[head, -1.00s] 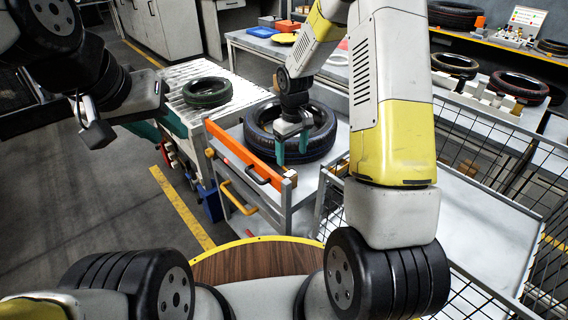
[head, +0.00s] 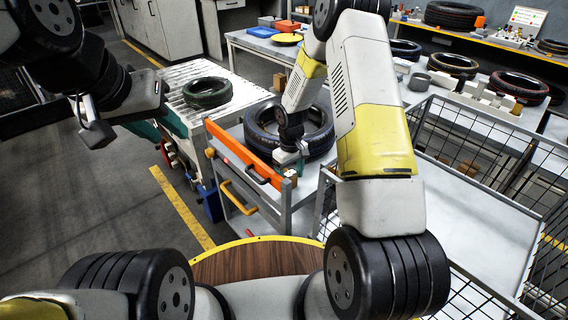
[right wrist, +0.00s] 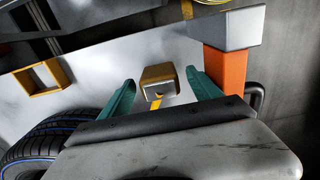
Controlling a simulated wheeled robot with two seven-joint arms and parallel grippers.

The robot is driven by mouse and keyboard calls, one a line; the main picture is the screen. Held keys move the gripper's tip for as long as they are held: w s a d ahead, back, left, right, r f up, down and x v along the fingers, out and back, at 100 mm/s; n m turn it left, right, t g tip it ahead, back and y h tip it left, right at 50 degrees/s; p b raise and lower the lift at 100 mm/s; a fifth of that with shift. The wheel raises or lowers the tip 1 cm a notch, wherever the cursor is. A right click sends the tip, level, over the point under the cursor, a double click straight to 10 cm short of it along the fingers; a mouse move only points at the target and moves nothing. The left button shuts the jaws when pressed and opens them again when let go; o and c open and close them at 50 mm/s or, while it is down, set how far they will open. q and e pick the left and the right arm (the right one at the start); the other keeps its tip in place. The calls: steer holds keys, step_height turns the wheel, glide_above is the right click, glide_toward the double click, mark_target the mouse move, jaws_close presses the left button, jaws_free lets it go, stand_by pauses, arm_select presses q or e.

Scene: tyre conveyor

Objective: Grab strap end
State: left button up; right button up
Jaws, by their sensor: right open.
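The strap end looks like a tan block with a short yellow strip (right wrist: 158,76), seen in the right wrist view. In the head view a small tan block (head: 291,173) shows at the cart's near corner. My right gripper (right wrist: 160,84) is open, with its teal fingers on either side of the block and gaps visible. In the head view the right gripper (head: 289,163) is low over the cart's near corner. My left gripper (head: 157,125) hangs at the left near the conveyor, its teal fingers partly hidden by its dark body.
A tyre (head: 262,128) lies on the cart beside the right gripper. The cart has an orange bar (head: 238,150) along its left side. Another tyre (head: 207,92) lies on the roller conveyor (head: 165,92). A wire-mesh cage (head: 470,150) stands at the right. A tan square frame (right wrist: 42,77) lies on the cart.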

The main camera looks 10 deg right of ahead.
steer(key=shift+r, duration=0.1)
steer(key=c, duration=1.5)
